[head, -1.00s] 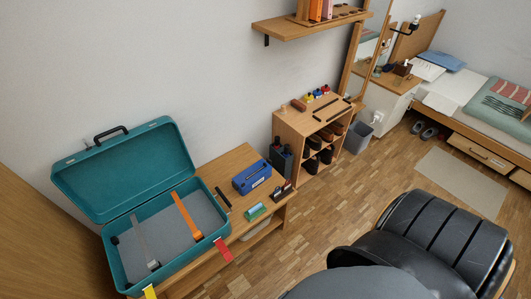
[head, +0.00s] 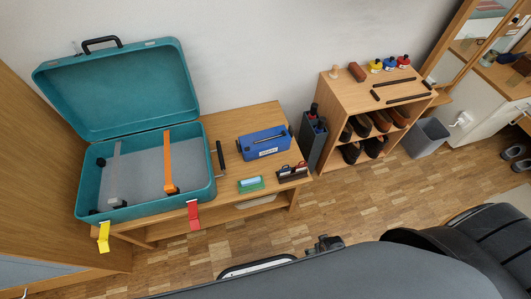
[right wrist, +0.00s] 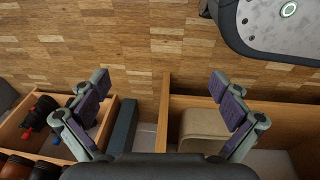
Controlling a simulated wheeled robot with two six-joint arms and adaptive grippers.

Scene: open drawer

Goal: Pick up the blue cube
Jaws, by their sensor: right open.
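I see no clear blue cube in these frames. A blue open-topped box (head: 264,145) with a white label stands on the wooden bench (head: 222,123) in the head view; it is a wide box with things inside. My right gripper (right wrist: 160,88) is open and empty in the right wrist view. Its two fingers are wide apart above the wooden floor and the edge of wooden furniture. My left gripper is not in view.
A teal open suitcase (head: 82,178) with straps lies on the bench's left. A grey bottle holder (head: 308,140), a shoe shelf (head: 335,95) and a grey bin (head: 425,138) stand to the right. A tan object (right wrist: 205,128) sits in a wooden compartment. Floor (head: 190,262) is bare before the bench.

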